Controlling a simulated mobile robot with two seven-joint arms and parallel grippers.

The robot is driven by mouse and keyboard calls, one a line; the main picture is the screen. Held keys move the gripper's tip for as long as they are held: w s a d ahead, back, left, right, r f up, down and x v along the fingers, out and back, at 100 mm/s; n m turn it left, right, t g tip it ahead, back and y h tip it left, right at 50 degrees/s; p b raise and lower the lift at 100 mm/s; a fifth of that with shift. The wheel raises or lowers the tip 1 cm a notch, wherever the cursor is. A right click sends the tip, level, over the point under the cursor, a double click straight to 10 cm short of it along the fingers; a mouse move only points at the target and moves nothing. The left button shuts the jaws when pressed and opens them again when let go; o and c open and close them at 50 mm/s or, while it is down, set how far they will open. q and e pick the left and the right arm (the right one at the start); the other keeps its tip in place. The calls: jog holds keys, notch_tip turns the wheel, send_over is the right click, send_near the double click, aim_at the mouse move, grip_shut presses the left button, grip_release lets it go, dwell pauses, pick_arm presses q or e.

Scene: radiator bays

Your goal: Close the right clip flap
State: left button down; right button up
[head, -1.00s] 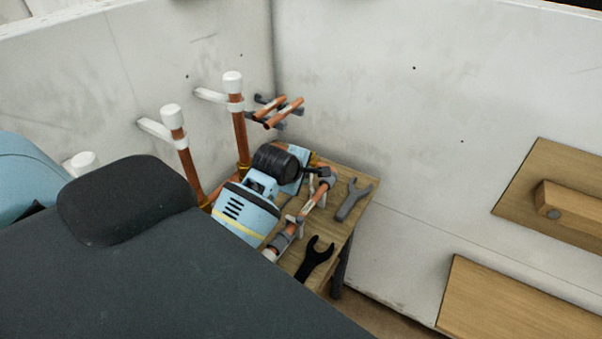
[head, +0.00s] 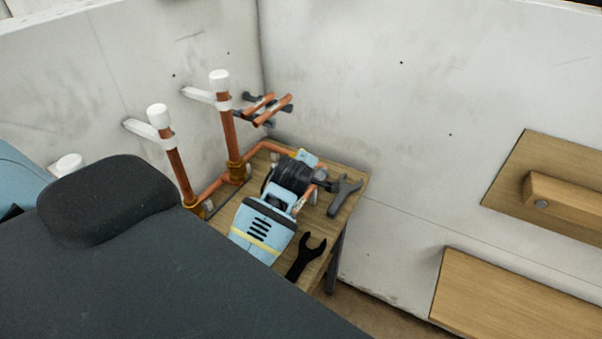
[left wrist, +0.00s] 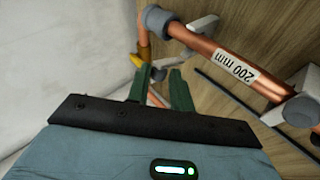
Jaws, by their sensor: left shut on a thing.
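My left gripper (left wrist: 160,76) has green fingers close together, shut on a small pale part I cannot name for sure. They are left of the labelled pipe.
A grey wrench (head: 343,196) and a black wrench (head: 306,256) lie on the bench. Short copper pipes (head: 270,109) sit in a wall holder. Wooden boards are at right.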

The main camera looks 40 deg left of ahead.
pick_arm(q)
jog(key=shift+w+r, duration=0.1)
jog(key=shift+r, duration=0.1)
jog(key=c, duration=1.3)
grip_release()
jog(key=shift+f, duration=0.15)
jog(key=shift+d, duration=0.1)
jog(key=shift+v, duration=3.9)
